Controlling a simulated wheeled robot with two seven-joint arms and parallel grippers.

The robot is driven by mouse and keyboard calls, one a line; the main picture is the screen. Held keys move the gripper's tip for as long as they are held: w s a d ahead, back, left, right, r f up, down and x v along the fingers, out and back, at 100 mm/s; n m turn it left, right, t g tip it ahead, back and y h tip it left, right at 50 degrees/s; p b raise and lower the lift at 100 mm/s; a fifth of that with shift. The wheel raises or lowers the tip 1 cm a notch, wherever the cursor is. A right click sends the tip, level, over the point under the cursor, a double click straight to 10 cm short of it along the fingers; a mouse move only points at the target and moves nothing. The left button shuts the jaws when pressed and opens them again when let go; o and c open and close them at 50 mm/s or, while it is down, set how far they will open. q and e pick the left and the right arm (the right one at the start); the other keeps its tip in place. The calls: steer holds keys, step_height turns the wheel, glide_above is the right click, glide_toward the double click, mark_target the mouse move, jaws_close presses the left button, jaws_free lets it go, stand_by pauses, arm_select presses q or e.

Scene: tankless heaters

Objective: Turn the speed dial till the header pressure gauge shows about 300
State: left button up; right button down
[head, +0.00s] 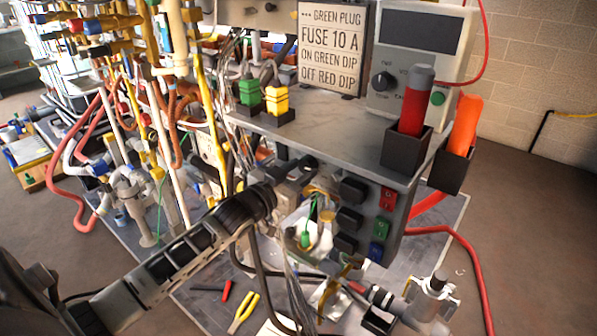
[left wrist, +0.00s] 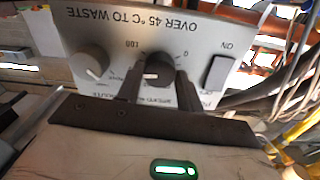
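The speed dial (left wrist: 158,68) is a dark round knob on a light grey panel, upside down in the left wrist view, with 0 and 100 marked around it. My left gripper (left wrist: 159,78) has one finger on each side of the dial, close against its edges, and appears shut on it. In the head view my left arm reaches in from the left, and its gripper (head: 290,178) is at the cluttered underside of the bench unit; the dial is hidden there. I cannot make out the header pressure gauge. My right gripper is not in view.
A meter box (head: 420,45) stands on the grey shelf (head: 345,140) with green and yellow plugs.

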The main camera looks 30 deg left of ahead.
arm_select(q)
steer(key=shift+r+m+p, duration=0.15)
steer(key=shift+m+p, duration=0.15)
steer(key=shift+p, duration=0.15)
steer(key=o, duration=1)
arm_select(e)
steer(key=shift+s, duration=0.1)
arm_select(q)
steer(key=shift+s, duration=0.25)
steer(key=s+a+p, duration=0.1)
steer(key=s, duration=1.4)
steer(key=shift+s, duration=0.25)
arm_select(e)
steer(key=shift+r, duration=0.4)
arm_select(q)
steer(key=shift+a, duration=0.1)
